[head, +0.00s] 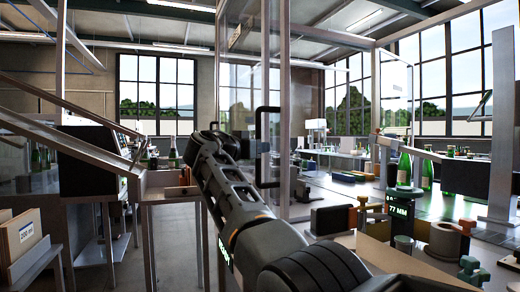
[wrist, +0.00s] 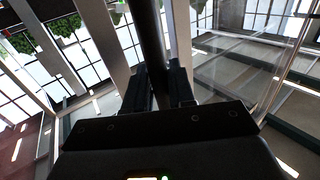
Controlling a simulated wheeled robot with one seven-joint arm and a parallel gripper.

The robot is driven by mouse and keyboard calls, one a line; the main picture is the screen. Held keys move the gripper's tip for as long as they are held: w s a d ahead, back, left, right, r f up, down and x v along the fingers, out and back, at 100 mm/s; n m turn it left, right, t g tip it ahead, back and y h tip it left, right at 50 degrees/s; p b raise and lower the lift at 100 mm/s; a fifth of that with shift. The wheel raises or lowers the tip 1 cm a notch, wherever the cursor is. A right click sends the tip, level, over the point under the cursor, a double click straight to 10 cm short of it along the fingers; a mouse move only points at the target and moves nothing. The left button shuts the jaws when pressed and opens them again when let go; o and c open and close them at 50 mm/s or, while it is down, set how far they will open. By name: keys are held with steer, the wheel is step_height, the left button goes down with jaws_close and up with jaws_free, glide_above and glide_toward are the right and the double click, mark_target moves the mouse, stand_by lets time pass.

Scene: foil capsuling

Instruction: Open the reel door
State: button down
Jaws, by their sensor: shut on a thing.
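The reel door appears as a tall clear panel (head: 240,80) in a pale metal frame, with a black D-shaped handle (head: 267,181) on it. My gripper (head: 254,148) reaches from the lower right to this handle, and its fingers are shut on the handle's upright bar. In the wrist view the dark bar (wrist: 149,35) runs down between the two black fingers of my gripper (wrist: 158,80). My gripper body hides the bar's lower end there. Whether the door stands ajar I cannot tell.
A workbench at right holds green bottles (head: 405,168), clamps and a 77 MM display (head: 402,214). A sloped metal rail and a dark cabinet (head: 88,160) stand at left.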

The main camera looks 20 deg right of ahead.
steer(key=c, duration=1.1)
jaws_free()
steer(key=v, duration=0.8)
steer(key=shift+b, duration=0.4)
